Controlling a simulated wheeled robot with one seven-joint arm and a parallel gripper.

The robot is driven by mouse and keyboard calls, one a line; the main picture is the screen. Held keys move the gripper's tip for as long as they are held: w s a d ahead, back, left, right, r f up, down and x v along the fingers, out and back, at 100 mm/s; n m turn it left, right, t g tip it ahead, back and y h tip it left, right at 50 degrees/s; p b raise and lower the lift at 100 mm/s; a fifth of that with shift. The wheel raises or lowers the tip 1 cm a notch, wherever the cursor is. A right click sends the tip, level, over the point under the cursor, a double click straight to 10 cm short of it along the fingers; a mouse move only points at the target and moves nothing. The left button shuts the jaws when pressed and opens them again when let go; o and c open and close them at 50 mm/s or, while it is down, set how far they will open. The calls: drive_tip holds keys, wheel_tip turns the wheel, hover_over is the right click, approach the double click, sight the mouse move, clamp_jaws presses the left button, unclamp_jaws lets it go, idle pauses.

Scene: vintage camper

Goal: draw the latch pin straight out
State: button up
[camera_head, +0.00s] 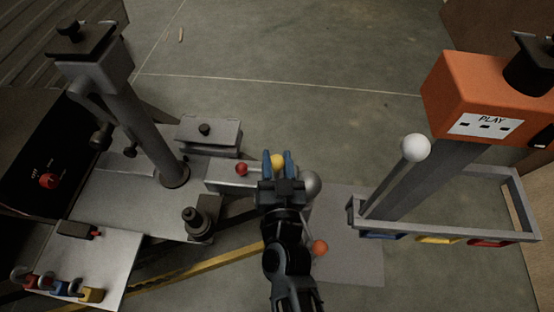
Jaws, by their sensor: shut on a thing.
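My gripper (277,163) is near the middle of the view, with its two blue fingers one on each side of a yellow ball knob (278,158). It is shut on that knob. The knob sits at the right end of a grey block (222,175) and looks like the head of the latch pin. The pin's shaft is hidden by my gripper, so I cannot tell how far in it sits. A red ball knob (241,168) stands on the same block, just left of my fingers.
A grey ball (312,185) is close to the right of my gripper. An orange ball (320,247) is lower right. A tall grey post (140,130) rises at left. A white-ball lever (415,147) and orange PLAY box (475,100) stand at right.

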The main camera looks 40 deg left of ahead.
sight(277, 158)
drive_tip(key=shift+r+p, duration=1.5)
drive_tip(key=shift+r, duration=0.05)
